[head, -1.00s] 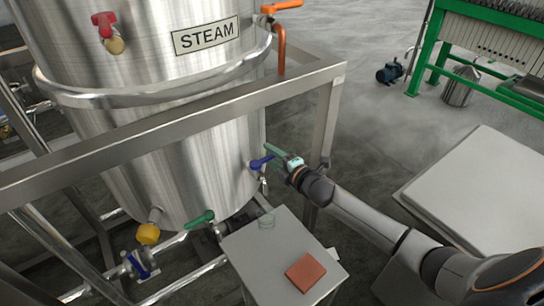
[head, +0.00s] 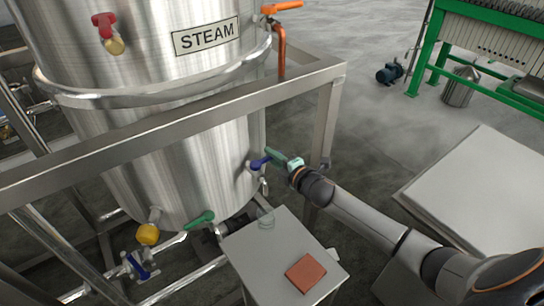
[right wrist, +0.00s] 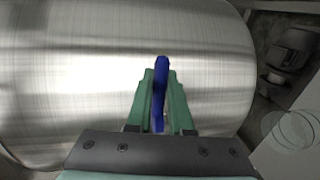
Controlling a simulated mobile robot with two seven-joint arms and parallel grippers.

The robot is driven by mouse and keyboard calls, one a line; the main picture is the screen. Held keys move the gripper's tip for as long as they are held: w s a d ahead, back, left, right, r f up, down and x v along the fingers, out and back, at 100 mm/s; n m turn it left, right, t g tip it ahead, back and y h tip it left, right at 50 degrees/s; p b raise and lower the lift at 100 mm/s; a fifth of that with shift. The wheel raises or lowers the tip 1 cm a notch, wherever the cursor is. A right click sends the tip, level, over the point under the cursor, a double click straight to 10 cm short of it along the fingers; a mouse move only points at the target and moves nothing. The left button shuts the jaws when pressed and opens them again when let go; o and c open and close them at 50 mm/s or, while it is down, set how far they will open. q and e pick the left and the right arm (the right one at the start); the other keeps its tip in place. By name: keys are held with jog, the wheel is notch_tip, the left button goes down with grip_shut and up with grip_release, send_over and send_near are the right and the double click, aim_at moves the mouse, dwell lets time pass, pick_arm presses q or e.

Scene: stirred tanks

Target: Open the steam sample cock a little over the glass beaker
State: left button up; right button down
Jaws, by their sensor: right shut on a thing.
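The steel tank labelled STEAM (head: 190,150) stands at the left in the head view. Its sample cock has a blue lever (head: 260,162) low on the tank's right side, with a small spout (head: 264,186) pointing down. My right gripper (head: 272,157) is at this lever. In the right wrist view the blue lever (right wrist: 160,92) stands between the two green fingers of my right gripper (right wrist: 160,100), which are shut on it. The glass beaker (head: 265,218) stands upright on a small grey stand below the spout; it also shows in the right wrist view (right wrist: 291,129). My left gripper is not in view.
The small stand (head: 250,255) also carries an orange-brown square pad (head: 306,273). A steel frame (head: 180,125) crosses in front of the tank. A green valve handle (head: 199,218), a yellow knob (head: 148,234) and an orange lever (head: 282,7) are nearby.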

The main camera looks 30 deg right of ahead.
jog(key=shift+a, duration=0.1)
dwell(0.7)
jog(key=shift+s+m+h, duration=0.3)
jog(key=shift+m+h, duration=0.3)
jog(key=shift+h, duration=0.2)
jog(key=shift+s+m+h, duration=0.35)
jog(key=shift+m+h, duration=0.45)
jog(key=shift+h, duration=0.3)
jog(key=c, duration=0.8)
grip_release()
jog(key=p+v, duration=0.1)
jog(key=v, duration=1.1)
jog(key=shift+s+p, duration=0.3)
